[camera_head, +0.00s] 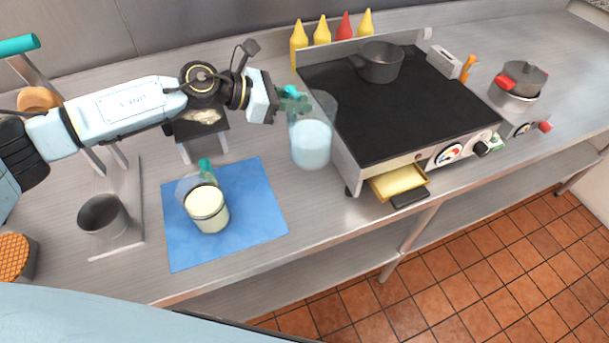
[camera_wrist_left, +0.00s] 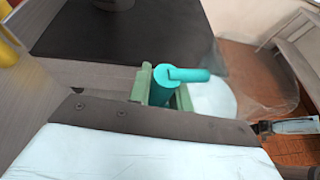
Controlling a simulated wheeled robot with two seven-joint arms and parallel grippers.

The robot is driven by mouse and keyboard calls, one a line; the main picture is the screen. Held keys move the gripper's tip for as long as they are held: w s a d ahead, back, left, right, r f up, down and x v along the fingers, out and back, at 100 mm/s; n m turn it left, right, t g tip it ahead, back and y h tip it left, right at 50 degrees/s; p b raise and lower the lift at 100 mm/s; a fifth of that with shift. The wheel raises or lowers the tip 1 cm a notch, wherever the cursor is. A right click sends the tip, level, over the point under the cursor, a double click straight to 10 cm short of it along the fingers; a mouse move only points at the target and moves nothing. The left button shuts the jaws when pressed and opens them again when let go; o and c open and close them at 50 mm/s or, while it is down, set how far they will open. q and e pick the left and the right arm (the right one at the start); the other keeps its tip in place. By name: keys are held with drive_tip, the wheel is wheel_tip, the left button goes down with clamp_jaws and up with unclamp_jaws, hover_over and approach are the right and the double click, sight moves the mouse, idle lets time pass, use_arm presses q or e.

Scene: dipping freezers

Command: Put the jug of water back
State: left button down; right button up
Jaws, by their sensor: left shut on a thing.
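The clear jug of water (camera_head: 312,142) with a teal handle is in my left gripper (camera_head: 290,101), between the blue mat and the griddle in the head view. My left gripper is shut on the handle. The jug looks about upright; I cannot tell exactly how high it is above the counter. In the left wrist view the teal handle (camera_wrist_left: 165,84) sits between the green fingers, with the jug's clear body (camera_wrist_left: 262,92) to the right. A second jug (camera_head: 206,208) with pale yellow contents and a teal handle stands on the blue mat (camera_head: 262,215). My right gripper is not seen.
A black griddle (camera_head: 410,110) with a dark pot (camera_head: 379,62) stands right of the jug. Yellow and red bottles (camera_head: 322,31) stand behind it. A drawer (camera_head: 397,182) sticks out at its front. A metal cup (camera_head: 102,216) stands at the left.

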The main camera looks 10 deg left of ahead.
use_arm(q)
drive_tip(key=shift+w+a+f, duration=0.35)
drive_tip(key=shift+a+f, duration=0.05)
drive_tip(key=shift+a, duration=0.05)
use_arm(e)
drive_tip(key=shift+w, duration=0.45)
use_arm(q)
drive_tip(key=shift+f, duration=0.1)
wheel_tip(320, 180, down, 9)
drive_tip(key=shift+f+b, duration=0.2)
drive_tip(key=shift+b, duration=0.4)
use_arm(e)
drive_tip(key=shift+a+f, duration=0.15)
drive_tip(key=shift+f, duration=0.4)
